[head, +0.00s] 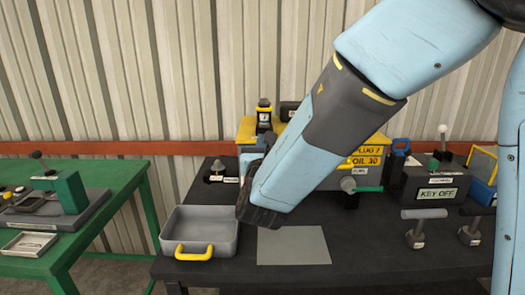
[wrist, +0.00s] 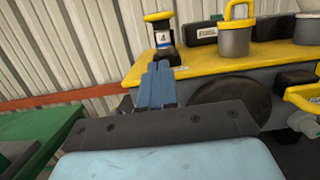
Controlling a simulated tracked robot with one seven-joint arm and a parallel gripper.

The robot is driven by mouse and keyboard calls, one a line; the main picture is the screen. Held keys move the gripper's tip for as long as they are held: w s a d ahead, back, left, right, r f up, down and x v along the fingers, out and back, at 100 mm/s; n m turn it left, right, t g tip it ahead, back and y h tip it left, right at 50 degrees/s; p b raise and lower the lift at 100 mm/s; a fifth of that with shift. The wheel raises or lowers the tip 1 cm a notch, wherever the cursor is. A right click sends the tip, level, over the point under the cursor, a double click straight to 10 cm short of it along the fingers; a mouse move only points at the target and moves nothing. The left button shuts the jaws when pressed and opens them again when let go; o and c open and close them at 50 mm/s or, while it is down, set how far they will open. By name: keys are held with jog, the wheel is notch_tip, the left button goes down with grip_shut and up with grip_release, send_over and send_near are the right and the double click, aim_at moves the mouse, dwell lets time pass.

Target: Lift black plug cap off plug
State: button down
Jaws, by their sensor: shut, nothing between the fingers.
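My gripper (wrist: 160,70) shows in the wrist view with its blue fingers together and nothing between them. It is at the near left end of the yellow-topped engine (wrist: 215,65). In the head view my own arm hides most of it and part of the engine (head: 246,128).
A grey tray with a yellow handle (head: 212,222) and a grey plate (head: 293,246) lie on the dark table. A small dark-topped fitting (head: 217,171) stands behind the tray. A key-off box (head: 437,187) is at right. A green table (head: 100,185) stands at left.

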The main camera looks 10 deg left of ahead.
aim_at(264, 104)
jog(key=shift+w+a+r, duration=0.25)
jog(key=shift+w+r, duration=0.45)
jog(key=shift+w, duration=0.35)
jog(key=shift+w+a+r, duration=0.25)
jog(key=shift+w+r, duration=0.45)
jog(key=shift+w, duration=0.3)
jog(key=shift+w+a+r, duration=0.25)
jog(key=shift+w+r, duration=0.45)
jog(key=shift+w, duration=0.35)
jog(key=shift+a+r, duration=0.1)
